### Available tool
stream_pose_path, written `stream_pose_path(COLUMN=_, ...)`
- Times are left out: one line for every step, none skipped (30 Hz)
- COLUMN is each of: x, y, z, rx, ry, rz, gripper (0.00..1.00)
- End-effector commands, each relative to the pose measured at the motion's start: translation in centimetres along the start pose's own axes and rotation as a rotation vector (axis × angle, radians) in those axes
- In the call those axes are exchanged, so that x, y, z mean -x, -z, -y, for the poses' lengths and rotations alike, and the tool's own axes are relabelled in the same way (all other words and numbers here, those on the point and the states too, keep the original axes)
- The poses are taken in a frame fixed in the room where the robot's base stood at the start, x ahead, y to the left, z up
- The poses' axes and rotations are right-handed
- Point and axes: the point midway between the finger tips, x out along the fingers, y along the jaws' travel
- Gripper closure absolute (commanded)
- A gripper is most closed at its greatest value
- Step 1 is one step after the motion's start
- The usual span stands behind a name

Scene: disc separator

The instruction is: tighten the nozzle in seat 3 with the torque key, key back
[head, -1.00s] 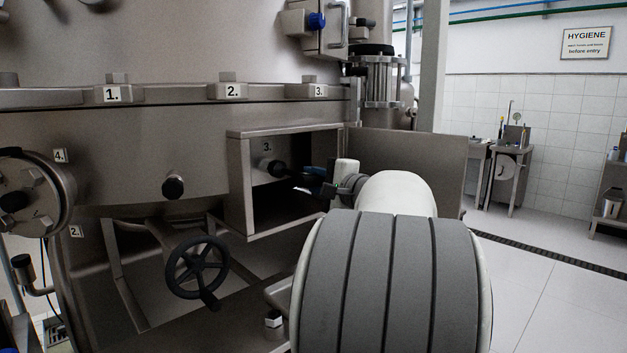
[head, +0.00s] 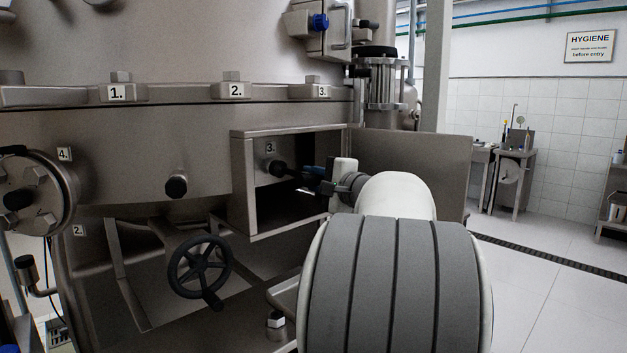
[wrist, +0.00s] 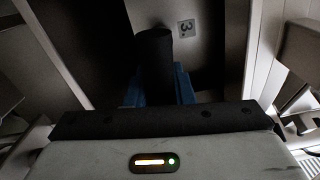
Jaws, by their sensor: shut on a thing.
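Seat 3 (head: 276,168) is inside an open box-like recess in the machine wall, under a label "3.". My gripper (head: 308,176) reaches into the recess from the right, its blue fingers partly in shadow. It is shut on the torque key (head: 293,172), a dark shaft pointing at the seat. In the wrist view the key's black cylinder (wrist: 153,65) stands between the blue fingers (wrist: 157,90), near the "3" label (wrist: 187,28). Key and seat look in line and meet in the head view, but I cannot tell whether they are engaged. The nozzle itself is not distinct.
The recess walls (head: 241,185) stand close around my gripper. The open door panel (head: 420,165) is behind my arm on the right. A black handwheel (head: 200,268) is below left. Clear floor (head: 560,290) lies to the right.

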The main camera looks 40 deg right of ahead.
Motion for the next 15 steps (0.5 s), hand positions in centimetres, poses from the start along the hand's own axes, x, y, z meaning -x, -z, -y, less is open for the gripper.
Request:
stream_pose_path(x=0.0, y=0.0, z=0.0, rx=0.0, ry=0.0, rz=0.0, gripper=1.0)
stream_pose_path(x=0.0, y=0.0, z=0.0, rx=0.0, ry=0.0, rz=0.0, gripper=1.0)
stream_pose_path(x=0.0, y=0.0, z=0.0, rx=0.0, ry=0.0, rz=0.0, gripper=1.0)
stream_pose_path(x=0.0, y=0.0, z=0.0, rx=0.0, ry=0.0, rz=0.0, gripper=1.0)
stream_pose_path(x=0.0, y=0.0, z=0.0, rx=0.0, ry=0.0, rz=0.0, gripper=1.0)
stream_pose_path(x=-0.1, y=0.0, z=0.0, rx=0.0, ry=0.0, rz=0.0, gripper=1.0)
stream_pose_path(x=-0.1, y=0.0, z=0.0, rx=0.0, ry=0.0, rz=0.0, gripper=1.0)
stream_pose_path(x=-0.2, y=0.0, z=0.0, rx=0.0, ry=0.0, rz=0.001, gripper=1.0)
stream_pose_path(x=-0.3, y=0.0, z=0.0, rx=0.0, ry=0.0, rz=0.001, gripper=1.0)
stream_pose_path(x=-0.4, y=0.0, z=-0.1, rx=0.001, ry=0.001, rz=0.001, gripper=1.0)
stream_pose_path(x=-0.5, y=0.0, z=-0.1, rx=0.0, ry=0.001, rz=0.0, gripper=1.0)
stream_pose_path(x=-0.7, y=0.0, z=-0.1, rx=0.0, ry=0.001, rz=0.0, gripper=1.0)
stream_pose_path(x=-0.8, y=0.0, z=-0.1, rx=0.0, ry=0.0, rz=0.0, gripper=1.0)
stream_pose_path(x=-0.9, y=0.0, z=-0.1, rx=0.0, ry=0.0, rz=0.0, gripper=1.0)
stream_pose_path(x=-1.1, y=0.0, z=-0.1, rx=0.0, ry=0.0, rz=0.0, gripper=1.0)
